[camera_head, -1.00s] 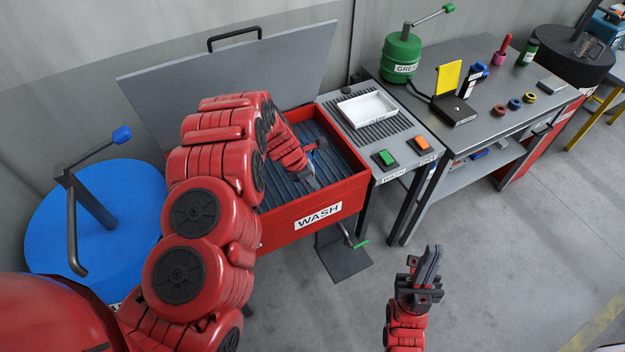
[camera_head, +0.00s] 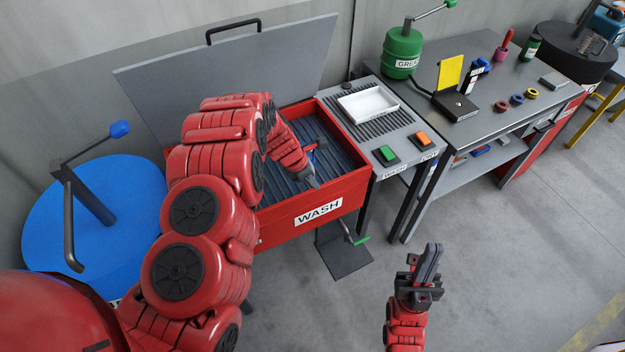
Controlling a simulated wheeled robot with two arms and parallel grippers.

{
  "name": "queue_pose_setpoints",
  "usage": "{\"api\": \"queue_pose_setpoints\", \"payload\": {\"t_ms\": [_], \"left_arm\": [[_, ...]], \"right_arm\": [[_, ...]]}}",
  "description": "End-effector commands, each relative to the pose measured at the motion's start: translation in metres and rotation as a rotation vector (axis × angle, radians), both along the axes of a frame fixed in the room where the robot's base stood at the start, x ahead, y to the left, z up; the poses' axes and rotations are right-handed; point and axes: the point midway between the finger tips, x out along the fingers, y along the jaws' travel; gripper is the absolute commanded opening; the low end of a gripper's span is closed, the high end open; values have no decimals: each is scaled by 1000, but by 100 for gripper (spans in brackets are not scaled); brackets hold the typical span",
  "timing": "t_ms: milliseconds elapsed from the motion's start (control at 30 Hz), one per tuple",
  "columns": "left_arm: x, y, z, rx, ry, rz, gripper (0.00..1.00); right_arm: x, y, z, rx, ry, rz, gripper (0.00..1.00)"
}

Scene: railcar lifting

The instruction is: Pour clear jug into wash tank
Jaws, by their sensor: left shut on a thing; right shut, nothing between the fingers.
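The red wash tank (camera_head: 275,228), labelled WASH, stands open with its grey lid (camera_head: 235,75) raised behind it. Dark ribbed slats line its inside. My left arm reaches over the tank, and my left gripper (camera_head: 314,168) is low over its right part, pointing down. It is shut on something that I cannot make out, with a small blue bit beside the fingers. I cannot see a clear jug for sure in this view. My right gripper (camera_head: 428,262) is shut and empty, pointing up over the floor in front of the tank.
A grey drain counter with a white tray (camera_head: 368,104) and green and orange buttons adjoins the tank's right. A workbench (camera_head: 490,95) with a green grease pot (camera_head: 402,52) stands further right. A blue drum (camera_head: 130,205) is at left. A pedal (camera_head: 345,258) sits below the tank.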

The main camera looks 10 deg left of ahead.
Motion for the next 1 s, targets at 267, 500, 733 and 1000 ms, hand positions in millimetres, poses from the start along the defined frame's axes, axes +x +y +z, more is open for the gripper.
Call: {"api": "queue_pose_setpoints", "payload": {"t_ms": [267, 500, 733, 1000], "left_arm": [[0, 0, -7, 0, 0, 0, 0], [0, 0, -12, 0, 0, 0, 0], [0, 0, -17, -1, 0, 0, 0], [1, 1, -13, -27, 4, 1, 0]], "right_arm": [[0, 0, -5, 0, 0, 0, 0], [0, 0, -9, 0, 0, 0, 0], [0, 0, -13, 0, 0, 0, 0], [0, 0, -19, 0, 0, 0, 0]]}}
